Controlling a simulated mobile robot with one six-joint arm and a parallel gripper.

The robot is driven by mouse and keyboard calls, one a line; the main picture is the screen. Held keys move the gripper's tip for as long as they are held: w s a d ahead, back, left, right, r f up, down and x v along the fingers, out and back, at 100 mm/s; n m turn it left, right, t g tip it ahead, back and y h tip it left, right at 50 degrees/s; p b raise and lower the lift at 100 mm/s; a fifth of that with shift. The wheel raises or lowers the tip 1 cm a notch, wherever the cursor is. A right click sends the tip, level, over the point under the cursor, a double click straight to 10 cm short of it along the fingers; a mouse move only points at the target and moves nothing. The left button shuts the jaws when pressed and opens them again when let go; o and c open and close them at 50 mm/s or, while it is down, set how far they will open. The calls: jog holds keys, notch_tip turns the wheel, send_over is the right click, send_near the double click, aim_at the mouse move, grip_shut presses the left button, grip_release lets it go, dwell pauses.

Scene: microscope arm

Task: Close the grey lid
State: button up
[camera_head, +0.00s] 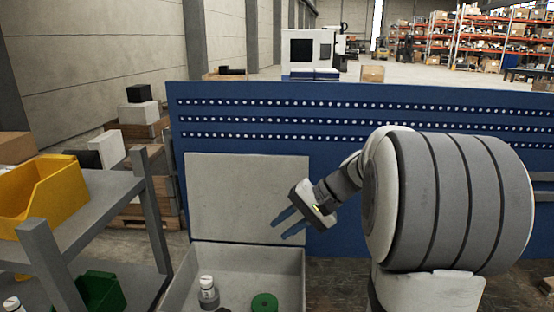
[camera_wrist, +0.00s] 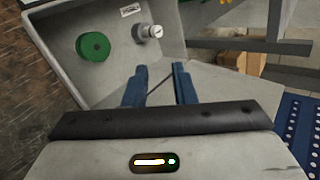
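The grey lid (camera_head: 245,190) stands open and nearly upright at the back of the grey box (camera_head: 290,262), in front of the blue panel. In the wrist view, the lid (camera_wrist: 225,85) appears as a pale surface right of the fingers. My gripper (camera_head: 280,230) has two blue fingers pointing left and down, in front of the lid's right side in the head view. The fingers are apart and empty, as the wrist view of my gripper (camera_wrist: 159,72) shows. I cannot tell whether a finger touches the lid.
The box holds a white-capped container (camera_head: 208,292) and a green ring-shaped object (camera_head: 264,302). A grey shelf rack (camera_head: 95,205) with a yellow bin (camera_head: 45,195) and a green bin (camera_head: 100,290) stands at left. The blue perforated panel (camera_head: 350,115) rises behind the lid.

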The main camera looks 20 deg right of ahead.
jog(key=w+d+r+t+y, duration=0.1)
jog(key=w+d, duration=0.1)
jog(key=d, duration=0.2)
jog(key=w+d+r+m+t+y+p, duration=0.1)
jog(key=w+d+r+t, duration=0.1)
jog(key=w+d, duration=0.1)
jog(key=w+d+r+m+t+y, duration=0.1)
jog(key=w+d, duration=0.1)
jog(key=d, duration=0.3)
jog(key=shift+w+r, duration=0.15)
jog(key=shift+w, duration=0.25)
jog(key=c, duration=0.4)
jog(key=d+t, duration=0.1)
jog(key=d, duration=0.2)
jog(key=w+d+r+m+t+y+p, duration=0.1)
jog(key=d, duration=0.2)
jog(key=w+d+r+t, duration=0.1)
jog(key=d+t, duration=0.1)
jog(key=d, duration=0.1)
jog(key=shift+d+r, duration=0.15)
jog(key=shift+d, duration=0.2)
grip_shut()
jog(key=p+x, duration=0.3)
jog(key=x, duration=0.6)
jog(key=shift+w+a+p, duration=0.3)
jog(key=shift+p, duration=0.05)
jog(key=shift+b, duration=0.4)
